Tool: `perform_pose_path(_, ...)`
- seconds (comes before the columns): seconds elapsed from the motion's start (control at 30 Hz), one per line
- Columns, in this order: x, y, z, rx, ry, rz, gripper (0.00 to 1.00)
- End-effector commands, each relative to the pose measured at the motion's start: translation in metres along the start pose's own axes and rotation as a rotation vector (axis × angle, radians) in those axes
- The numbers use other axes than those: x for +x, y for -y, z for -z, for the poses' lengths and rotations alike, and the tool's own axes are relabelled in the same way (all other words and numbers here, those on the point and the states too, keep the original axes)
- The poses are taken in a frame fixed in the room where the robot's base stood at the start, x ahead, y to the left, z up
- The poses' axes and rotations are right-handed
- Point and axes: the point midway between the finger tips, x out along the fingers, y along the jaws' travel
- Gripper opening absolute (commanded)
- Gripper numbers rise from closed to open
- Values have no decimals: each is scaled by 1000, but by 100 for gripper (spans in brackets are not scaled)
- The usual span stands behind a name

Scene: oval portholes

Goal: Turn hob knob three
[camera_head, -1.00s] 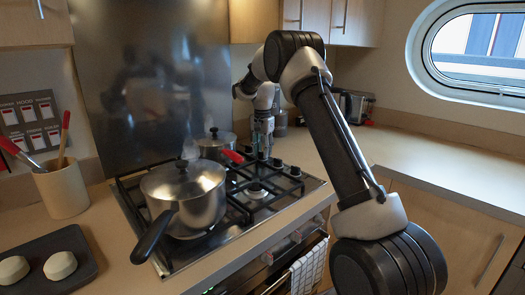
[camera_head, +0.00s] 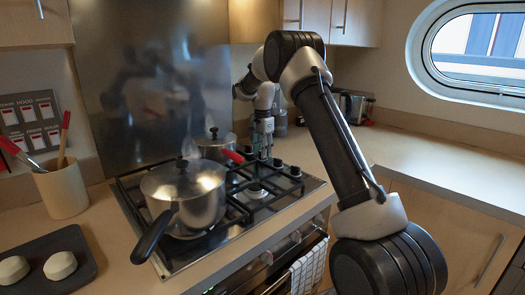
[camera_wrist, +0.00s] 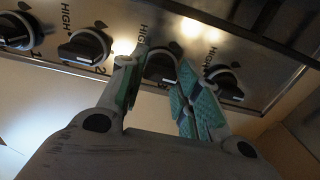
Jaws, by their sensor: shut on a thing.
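A row of black hob knobs runs along the right side of the hob (camera_head: 190,252). In the wrist view, knob one (camera_wrist: 16,32), knob two (camera_wrist: 84,48) and the far-right knob (camera_wrist: 224,82) stand clear of my gripper. The third knob from the left (camera_wrist: 160,67) sits between the green-padded fingers of my gripper (camera_wrist: 161,72), which is shut on it. In the head view my gripper (camera_head: 262,149) reaches down at the hob's far right edge and hides part of the row.
A large lidded pot (camera_head: 200,200) and a smaller pot (camera_head: 216,147) with a red handle stand on the burners. A utensil crock (camera_head: 62,192) and a dark tray (camera_head: 60,282) are at left. The right counter is mostly clear.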

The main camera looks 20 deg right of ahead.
Motion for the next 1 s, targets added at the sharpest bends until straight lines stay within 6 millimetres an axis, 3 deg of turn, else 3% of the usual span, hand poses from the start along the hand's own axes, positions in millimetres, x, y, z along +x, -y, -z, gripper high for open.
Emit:
perform_pose_path(0.07,-1,1,0,0,-1,2,9)
perform_pose_path(0.1,-1,0,0,0,-1,2,40)
perform_pose_path(0.2,-1,0,0,0,-1,2,54)
perform_pose_path(0.57,-4,0,0,-1,-1,2,54)
perform_pose_path(0.67,-17,1,0,-1,-1,3,54)
perform_pose_path(1.0,-90,1,0,-1,-1,4,54)
